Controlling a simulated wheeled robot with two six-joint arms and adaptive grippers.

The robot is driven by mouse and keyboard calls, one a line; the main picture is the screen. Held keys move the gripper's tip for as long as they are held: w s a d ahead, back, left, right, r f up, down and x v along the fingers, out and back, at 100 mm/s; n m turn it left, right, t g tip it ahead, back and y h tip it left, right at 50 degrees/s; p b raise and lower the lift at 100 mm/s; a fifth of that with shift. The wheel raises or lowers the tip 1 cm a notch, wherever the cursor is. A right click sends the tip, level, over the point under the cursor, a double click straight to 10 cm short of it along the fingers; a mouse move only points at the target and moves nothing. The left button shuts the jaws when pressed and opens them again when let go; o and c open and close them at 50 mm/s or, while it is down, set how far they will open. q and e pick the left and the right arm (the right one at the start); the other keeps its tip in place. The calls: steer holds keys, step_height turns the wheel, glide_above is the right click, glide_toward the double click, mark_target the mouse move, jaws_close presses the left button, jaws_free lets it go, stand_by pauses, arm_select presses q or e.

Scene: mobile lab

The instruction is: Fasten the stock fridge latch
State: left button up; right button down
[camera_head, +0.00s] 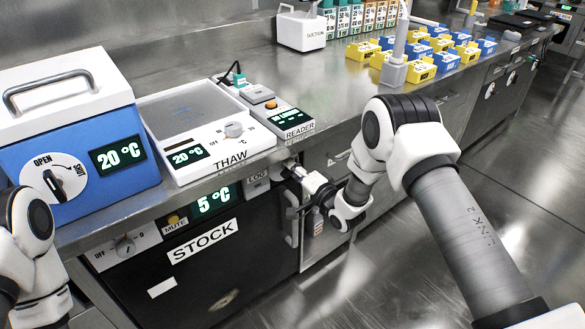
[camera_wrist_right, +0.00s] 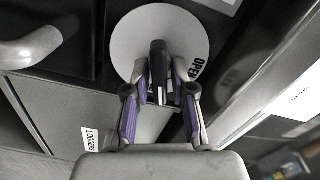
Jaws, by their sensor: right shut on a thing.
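The stock fridge (camera_head: 195,270) has a black front with a STOCK label and a 5 °C display, under the counter. In the right wrist view its latch is a black knob (camera_wrist_right: 157,52) on a pale round plate (camera_wrist_right: 185,32) printed OPEN. My right gripper (camera_wrist_right: 160,78) is shut on the knob, one finger on each side. In the head view my right gripper (camera_head: 303,187) is at the fridge's upper right corner and mostly hides the latch. The knob stands upright in the wrist picture, not pointing at OPEN. Of my left arm only links show at the lower left; its gripper is out of view.
A vertical grey handle (camera_head: 292,228) is just below the latch, close to my right gripper. Above stand a blue-and-white box (camera_head: 100,175) with its own OPEN dial, the THAW unit (camera_head: 200,130) and the READER (camera_head: 285,118). The floor at right is clear.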

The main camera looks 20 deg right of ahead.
steer(key=shift+f+m, duration=0.2)
steer(key=shift+m, duration=1.8)
steer(key=c, duration=1.2)
jaws_free()
steer(key=shift+o, duration=0.2)
steer(key=v, duration=1.2)
